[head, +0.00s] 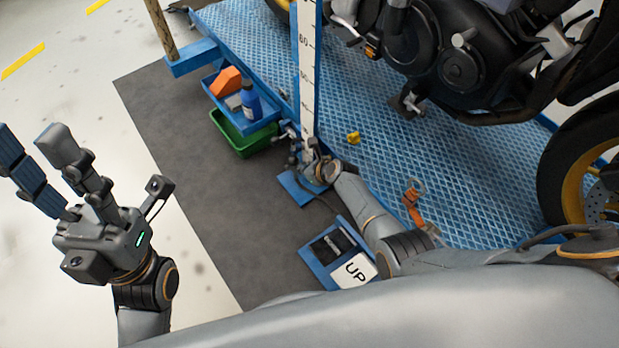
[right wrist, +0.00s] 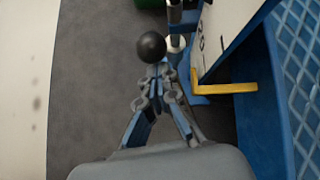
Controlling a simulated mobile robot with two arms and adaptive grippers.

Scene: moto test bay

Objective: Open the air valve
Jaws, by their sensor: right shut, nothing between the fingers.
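My right gripper (head: 312,158) is at the foot of the blue post with the white scale. In the right wrist view its fingers (right wrist: 158,78) are shut with nothing between them. A black ball knob (right wrist: 151,47) shows just past the fingertips; I cannot tell whether they touch it. It looks like the end of a lever, perhaps the air valve's; the valve body is not clear. A small metal fitting (head: 288,133) sits left of the post in the head view. My left gripper (head: 32,148) is open and empty over the floor at the left.
The blue scale post (head: 308,75) stands close beside my right gripper. A yellow bracket (right wrist: 232,88) juts from it. A green bin (head: 243,143) and a blue tray (head: 262,122) lie beyond. An UP pedal (head: 352,272) is nearer. A motorcycle (head: 462,68) stands on the blue platform (head: 465,190).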

